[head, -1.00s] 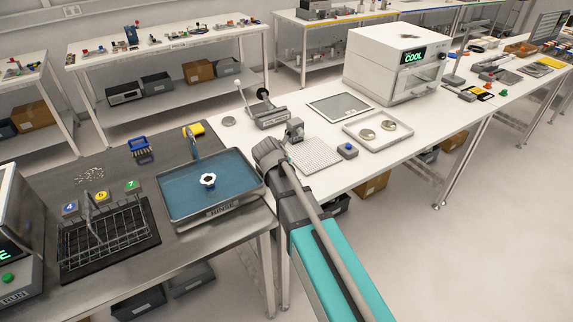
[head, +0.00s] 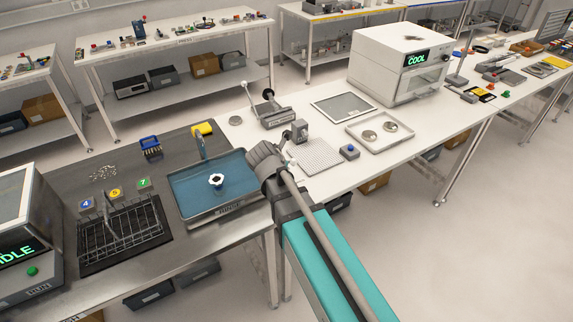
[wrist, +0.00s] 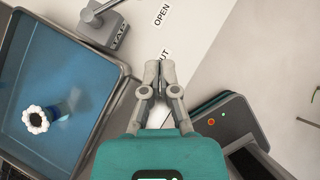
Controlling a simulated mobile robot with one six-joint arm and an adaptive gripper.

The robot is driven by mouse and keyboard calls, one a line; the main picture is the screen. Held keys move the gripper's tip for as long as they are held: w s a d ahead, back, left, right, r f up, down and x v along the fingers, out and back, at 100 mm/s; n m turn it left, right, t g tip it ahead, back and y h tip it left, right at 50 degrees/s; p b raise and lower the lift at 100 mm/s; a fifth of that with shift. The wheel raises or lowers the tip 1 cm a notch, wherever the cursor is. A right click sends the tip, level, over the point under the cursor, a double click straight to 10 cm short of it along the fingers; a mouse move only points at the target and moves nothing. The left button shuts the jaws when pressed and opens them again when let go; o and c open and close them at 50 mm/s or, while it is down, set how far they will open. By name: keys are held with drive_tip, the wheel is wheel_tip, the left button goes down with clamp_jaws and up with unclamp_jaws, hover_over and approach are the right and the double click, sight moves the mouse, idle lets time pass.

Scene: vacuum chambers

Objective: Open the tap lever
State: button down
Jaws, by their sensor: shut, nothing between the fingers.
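In the wrist view the grey tap block (wrist: 115,32), marked TAP, sits just beyond the basin's (wrist: 108,110) corner, cut by the top edge. A grey part rises from it; I cannot tell clearly which part is the lever. The labels OPEN (wrist: 161,14) and SHUT (wrist: 163,56), the latter partly covered, lie to its right. My gripper (wrist: 158,66) is shut and empty, over the SHUT label, right of the tap block and apart from it. In the head view my wrist hides the fingertips.
A white-rimmed piece (head: 216,180) stands in the basin. A yellow sponge (head: 203,129) lies behind it, and a wire rack (head: 120,228) is to the left. A lever press (head: 270,112) and a perforated plate (head: 315,157) are behind and right of my arm.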

drive_tip(key=shift+p+v, duration=0.45)
drive_tip(key=shift+v, duration=0.4)
drive_tip(key=shift+d, duration=0.15)
drive_tip(key=s+d+f+m+g+y, duration=0.2)
drive_tip(key=s+d+m, duration=0.4)
drive_tip(key=m, duration=0.9)
drive_tip(key=s+d+f+m+g+y, duration=0.2)
drive_tip(key=s+d+m+g, duration=0.2)
drive_tip(key=m, duration=1)
drive_tip(key=s+d, duration=0.3)
drive_tip(key=shift+d+m+g, duration=0.2)
drive_tip(key=shift+m+g, duration=0.2)
